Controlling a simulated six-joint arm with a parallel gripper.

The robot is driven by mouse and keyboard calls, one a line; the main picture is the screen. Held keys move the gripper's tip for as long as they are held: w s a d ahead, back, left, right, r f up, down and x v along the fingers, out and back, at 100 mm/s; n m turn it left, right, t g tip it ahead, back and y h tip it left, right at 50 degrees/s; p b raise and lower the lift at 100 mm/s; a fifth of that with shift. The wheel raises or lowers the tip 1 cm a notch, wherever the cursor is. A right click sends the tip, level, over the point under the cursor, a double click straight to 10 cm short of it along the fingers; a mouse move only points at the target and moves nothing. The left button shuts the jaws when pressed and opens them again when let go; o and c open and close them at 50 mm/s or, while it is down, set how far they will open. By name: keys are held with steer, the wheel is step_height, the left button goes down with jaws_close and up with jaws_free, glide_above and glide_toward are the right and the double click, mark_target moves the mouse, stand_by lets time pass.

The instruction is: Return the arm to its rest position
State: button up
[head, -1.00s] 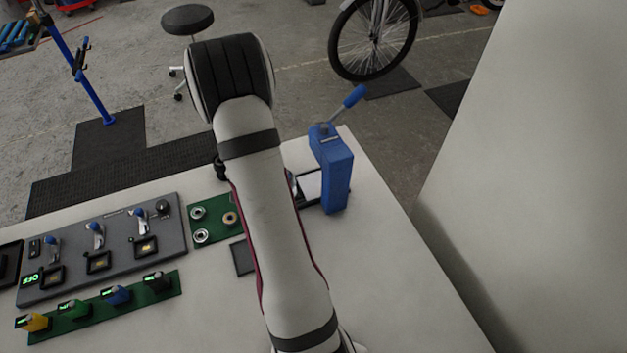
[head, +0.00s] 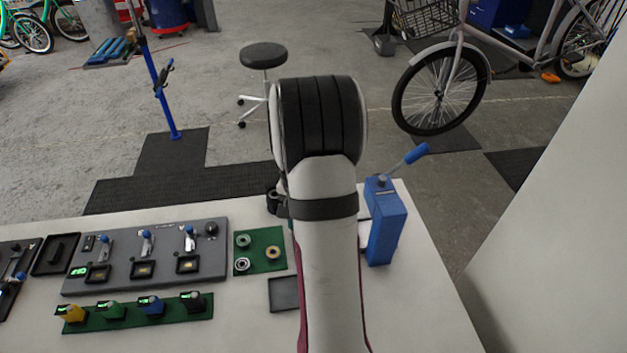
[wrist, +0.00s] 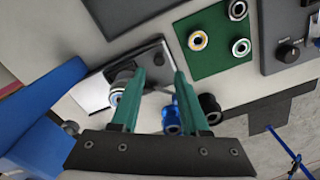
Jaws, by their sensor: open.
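My arm (head: 330,240) reaches forward over the white table in the head view, its dark-banded elbow toward the back. The arm hides most of my gripper there. In the wrist view my gripper (wrist: 160,75) shows two green fingers, open and apart. Past the left finger is the press's grey base plate (wrist: 97,92) with a round metal part (wrist: 122,94) on it. The blue press (head: 386,228), with a blue lever, stands just right of my arm; its blue body also shows in the wrist view (wrist: 35,95). Small blue and black round parts show near the right finger, not clearly identifiable.
Left of my arm are a green mat (head: 276,263) with several rings, a black square tray (head: 284,294), a grey switch panel (head: 130,279) and a green strip (head: 180,314) with coloured blocks. A pale wall (head: 560,240) rises at right. The table's front right is clear.

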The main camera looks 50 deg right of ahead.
steer(key=s+a+r+n, duration=0.2)
steer(key=a+r, duration=0.2)
steer(key=a, duration=0.4)
steer(key=s+a+r+n+y, duration=0.15)
steer(key=a+r, duration=0.25)
steer(key=a, duration=0.4)
steer(key=s+a+r+n+h, duration=0.1)
steer(key=a+r+n, duration=0.25)
steer(key=a, duration=0.45)
steer(key=s+a+n+y, duration=0.1)
steer(key=s+a+n, duration=0.1)
steer(key=s+a, duration=0.5)
steer(key=shift+s+a+r, duration=0.3)
steer(key=shift+s+a, duration=0.05)
steer(key=shift+s, duration=0.85)
